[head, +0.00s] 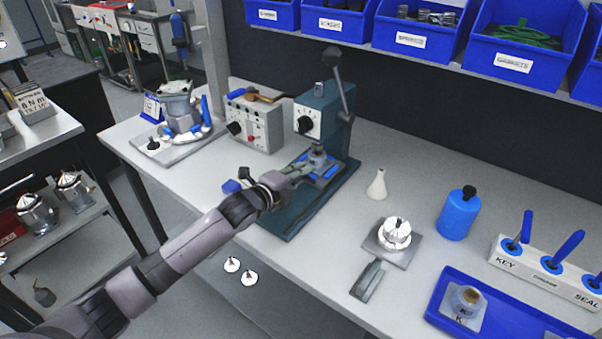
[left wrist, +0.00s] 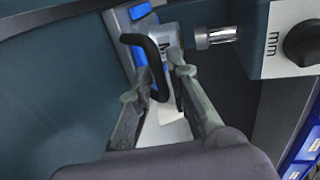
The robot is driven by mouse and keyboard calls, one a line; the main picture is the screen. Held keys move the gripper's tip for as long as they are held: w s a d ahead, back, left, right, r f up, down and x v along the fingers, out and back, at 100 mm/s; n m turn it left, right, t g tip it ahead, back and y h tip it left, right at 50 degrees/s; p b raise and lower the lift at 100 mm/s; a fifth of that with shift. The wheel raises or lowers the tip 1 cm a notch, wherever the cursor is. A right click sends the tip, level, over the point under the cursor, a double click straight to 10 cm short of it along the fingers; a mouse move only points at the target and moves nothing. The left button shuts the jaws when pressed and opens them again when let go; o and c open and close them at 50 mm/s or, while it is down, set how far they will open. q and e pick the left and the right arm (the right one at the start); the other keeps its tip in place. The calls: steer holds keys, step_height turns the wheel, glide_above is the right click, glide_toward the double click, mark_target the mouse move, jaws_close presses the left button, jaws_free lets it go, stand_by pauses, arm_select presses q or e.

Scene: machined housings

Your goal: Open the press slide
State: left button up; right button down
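The teal press (head: 325,105) stands on the bench, with a dial on its head and a ball-ended lever at its side. Its slide (head: 328,174), with blue strips, carries a grey housing (head: 317,157) and sits under the press head. In the left wrist view a black bent handle (left wrist: 158,65) stands in front of the pale, marked housing (left wrist: 170,45), beside the metal ram (left wrist: 215,36). My left gripper (head: 300,172) reaches the slide's front. In the wrist view its fingers (left wrist: 157,88) are apart, on either side of the handle, with visible gaps. My right gripper is not in view.
A grey control box (head: 255,122) stands left of the press. A white cone bottle (head: 377,184), a plate with a white finned part (head: 395,234) and a blue bottle (head: 459,213) stand to the right. A blue tray (head: 447,305) lies at the front right.

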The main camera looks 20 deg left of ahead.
arm_select(q)
steer(key=shift+w, duration=0.15)
steer(key=shift+c, duration=0.6)
jaws_close()
